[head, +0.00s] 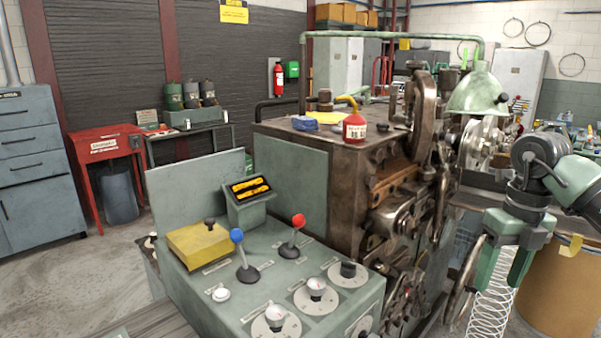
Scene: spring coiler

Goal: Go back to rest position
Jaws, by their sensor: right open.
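My right gripper (502,276) is at the right of the head view, its green fingers pointing down and spread apart. It looks empty. A pale wire spring (490,312) shows below and behind the fingers; I cannot tell whether they touch it. The spring coiler (395,200) stands to the left of the gripper. Its control panel (215,285) is at the front, with a blue-knobbed lever (241,255) and a red-knobbed lever (293,238), both apart from the gripper. My left gripper is not in view.
A brown drum (560,295) stands behind the right gripper. A red oil can (354,125) and a blue cloth (305,123) sit on the coiler's top. A handwheel (465,283) is close left of the gripper. Floor (60,285) is open at the left.

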